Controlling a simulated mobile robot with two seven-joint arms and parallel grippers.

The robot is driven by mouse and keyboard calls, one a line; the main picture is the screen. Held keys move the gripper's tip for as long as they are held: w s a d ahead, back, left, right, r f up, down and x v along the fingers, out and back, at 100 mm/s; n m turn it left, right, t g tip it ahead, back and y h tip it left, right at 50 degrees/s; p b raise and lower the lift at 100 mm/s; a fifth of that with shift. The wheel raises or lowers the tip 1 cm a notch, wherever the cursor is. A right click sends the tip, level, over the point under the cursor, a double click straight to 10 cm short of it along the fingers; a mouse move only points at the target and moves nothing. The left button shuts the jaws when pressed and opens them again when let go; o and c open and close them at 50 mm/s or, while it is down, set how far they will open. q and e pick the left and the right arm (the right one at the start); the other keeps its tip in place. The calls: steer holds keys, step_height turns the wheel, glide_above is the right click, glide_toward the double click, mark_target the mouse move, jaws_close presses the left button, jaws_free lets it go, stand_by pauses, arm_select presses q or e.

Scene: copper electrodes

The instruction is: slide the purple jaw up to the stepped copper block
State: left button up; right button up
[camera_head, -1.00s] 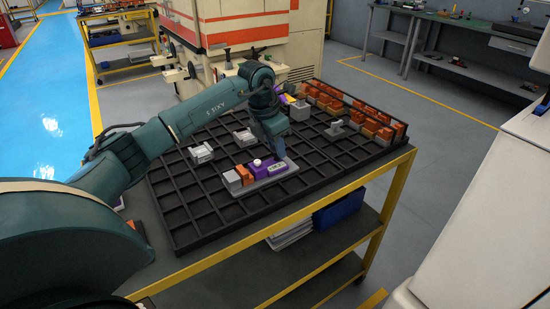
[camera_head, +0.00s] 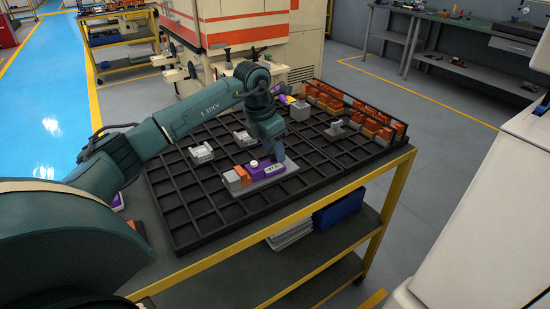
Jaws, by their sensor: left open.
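The purple jaw (camera_head: 264,172) sits on a grey vise base (camera_head: 282,174) at the near middle of the black gridded tray. The stepped copper block (camera_head: 241,172), orange in colour, lies just left of the purple jaw, with a grey block (camera_head: 232,182) on its other side. Jaw and copper block look very close; I cannot tell whether they touch. A white round knob (camera_head: 254,163) shows by the jaw. My left gripper (camera_head: 277,157) is open and points down at the right end of the purple jaw; its fingertips are partly hidden. My right gripper is out of view.
The black tray (camera_head: 205,240) covers the yellow-framed cart top. Several copper electrodes (camera_head: 380,130) stand at its right and back. Grey fixtures (camera_head: 202,153) and a grey block (camera_head: 300,111) stand around the vise. The near-left tray cells are empty.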

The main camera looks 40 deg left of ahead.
arm_select(q)
steer(key=shift+w+d+p+v, duration=0.1)
steer(key=shift+w+p+v, duration=0.1)
steer(key=shift+p+v, duration=0.7)
steer(key=shift+w+d+p+v, duration=0.1)
steer(key=shift+w+p+v, duration=0.15)
steer(key=shift+p+v, duration=0.6)
steer(key=shift+w+d+p+v, duration=0.15)
steer(key=shift+p+v, duration=0.45)
steer(key=shift+v, duration=0.6)
steer(key=shift+a+r, duration=0.1)
steer(key=shift+r, duration=0.05)
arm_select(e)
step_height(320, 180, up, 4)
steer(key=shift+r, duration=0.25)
arm_select(q)
steer(key=shift+r, duration=0.45)
steer(key=b+v, duration=0.1)
steer(key=v, duration=1.1)
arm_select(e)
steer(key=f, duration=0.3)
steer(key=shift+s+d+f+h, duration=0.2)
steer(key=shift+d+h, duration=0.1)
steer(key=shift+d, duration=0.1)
